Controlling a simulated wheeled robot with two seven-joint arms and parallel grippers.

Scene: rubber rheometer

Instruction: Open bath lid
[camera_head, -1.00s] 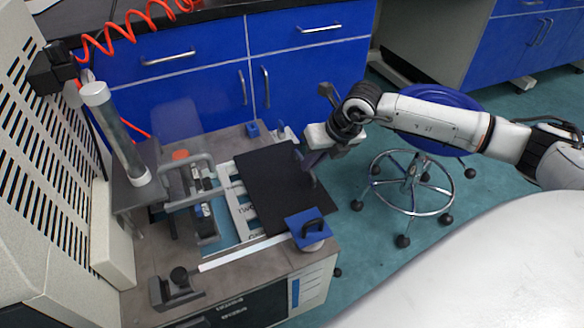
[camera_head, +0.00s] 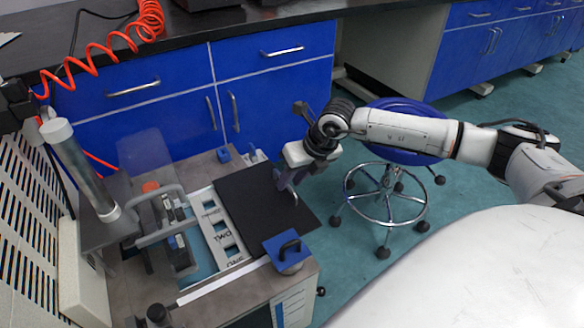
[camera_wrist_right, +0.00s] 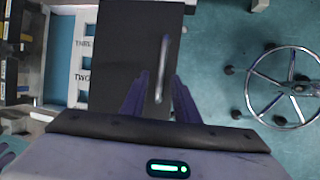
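The bath lid appears to be the flat black panel (camera_head: 245,198) lying on the grey bench unit, beside a white strip with lettered openings. In the right wrist view the black panel (camera_wrist_right: 122,50) carries a slim silver bar handle (camera_wrist_right: 164,62). My right gripper (camera_head: 289,190) is over the panel's right side. In the right wrist view its two purple fingers (camera_wrist_right: 159,92) are apart, one on each side of the handle's near end. I cannot tell whether they touch it. The panel lies flat. My left gripper is in neither view.
Left of the strip stand a grey clamp frame (camera_head: 160,215) and a metal cylinder (camera_head: 82,170). A blue stool (camera_head: 388,200) stands right, under my right arm.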

